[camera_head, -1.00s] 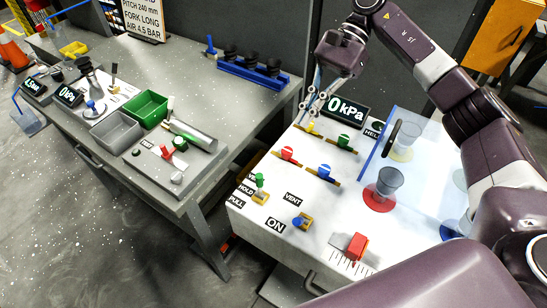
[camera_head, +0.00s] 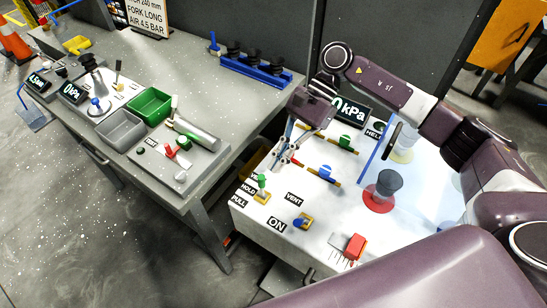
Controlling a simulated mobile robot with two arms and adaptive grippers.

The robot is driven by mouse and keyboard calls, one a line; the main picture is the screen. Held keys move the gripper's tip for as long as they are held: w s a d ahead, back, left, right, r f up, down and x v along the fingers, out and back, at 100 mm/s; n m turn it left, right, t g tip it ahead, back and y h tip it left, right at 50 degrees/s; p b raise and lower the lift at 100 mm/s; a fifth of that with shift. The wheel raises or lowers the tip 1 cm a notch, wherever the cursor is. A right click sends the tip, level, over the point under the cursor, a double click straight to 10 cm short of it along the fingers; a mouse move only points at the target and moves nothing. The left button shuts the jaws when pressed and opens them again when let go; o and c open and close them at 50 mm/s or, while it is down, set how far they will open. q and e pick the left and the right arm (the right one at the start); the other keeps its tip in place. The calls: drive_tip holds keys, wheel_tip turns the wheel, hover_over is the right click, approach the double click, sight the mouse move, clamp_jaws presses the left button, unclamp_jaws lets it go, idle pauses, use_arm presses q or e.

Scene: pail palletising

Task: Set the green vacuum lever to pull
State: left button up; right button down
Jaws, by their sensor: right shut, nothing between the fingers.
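The green vacuum lever (camera_head: 262,183) stands on a small yellow base at the left front of the white panel (camera_head: 330,211). Labels HOLD (camera_head: 248,188) and PULL (camera_head: 239,201) lie to its left. Its knob points up, about level with HOLD or slightly beyond it; I cannot tell its exact setting. My right gripper (camera_head: 277,163) reaches down from the back, just above and right of the green knob in the picture. Its fingers are shut and empty, and look apart from the lever. It partly covers the red and yellow levers behind. My left gripper is out of view.
Near the lever are a blue lever (camera_head: 301,221) by VENT and ON labels, a red block (camera_head: 354,246), and another blue lever (camera_head: 325,173). A clear screen and a dark cup (camera_head: 388,183) stand to the right. A grey workbench (camera_head: 205,92) is to the left.

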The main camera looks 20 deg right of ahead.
drive_tip(key=shift+s+a, duration=0.5)
drive_tip(key=shift+a, duration=0.3)
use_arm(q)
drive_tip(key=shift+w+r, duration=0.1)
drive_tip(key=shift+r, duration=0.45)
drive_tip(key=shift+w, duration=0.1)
